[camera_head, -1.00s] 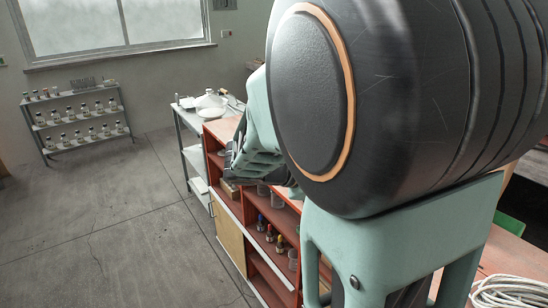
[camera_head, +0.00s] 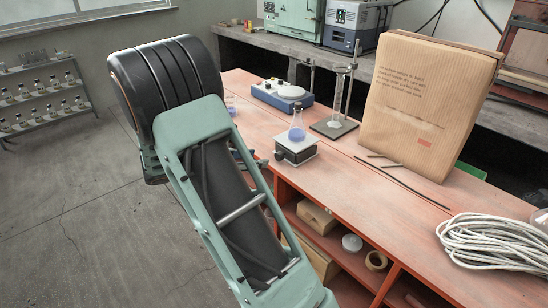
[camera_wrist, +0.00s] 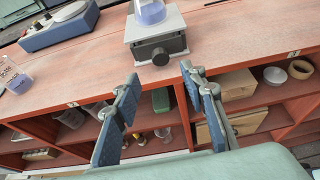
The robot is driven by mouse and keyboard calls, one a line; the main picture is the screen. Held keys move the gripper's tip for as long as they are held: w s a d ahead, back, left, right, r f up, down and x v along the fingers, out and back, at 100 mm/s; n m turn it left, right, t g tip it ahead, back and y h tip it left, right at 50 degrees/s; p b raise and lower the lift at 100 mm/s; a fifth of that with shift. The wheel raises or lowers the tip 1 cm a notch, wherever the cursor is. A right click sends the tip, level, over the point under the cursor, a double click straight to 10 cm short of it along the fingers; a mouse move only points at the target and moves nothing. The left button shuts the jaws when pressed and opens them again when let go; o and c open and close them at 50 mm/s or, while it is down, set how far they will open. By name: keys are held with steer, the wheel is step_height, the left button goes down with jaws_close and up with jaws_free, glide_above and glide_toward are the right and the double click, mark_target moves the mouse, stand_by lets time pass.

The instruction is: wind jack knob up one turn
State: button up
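The lab jack (camera_head: 296,150) stands near the front edge of the red bench, with a flask of bluish liquid (camera_head: 297,126) on its plate. In the wrist view the jack (camera_wrist: 157,34) is at the top centre, and its dark round knob (camera_wrist: 160,57) faces my gripper. The flask (camera_wrist: 150,11) is cut off by the top edge there. My gripper (camera_wrist: 160,73) is open and empty, its two blue-padded fingers spread below and either side of the knob, apart from it. In the head view my arm mostly hides the gripper.
A blue stirrer (camera_head: 282,95) stands behind the jack, and a clamp stand (camera_head: 336,122) to its right. A beaker (camera_wrist: 14,77) stands left. Shelves are open below.

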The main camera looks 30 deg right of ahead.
mark_target(277, 157)
steer(key=x, duration=0.9)
steer(key=shift+r, duration=0.1)
steer(key=shift+c, duration=0.7)
jaws_close()
steer(key=shift+b, duration=0.5)
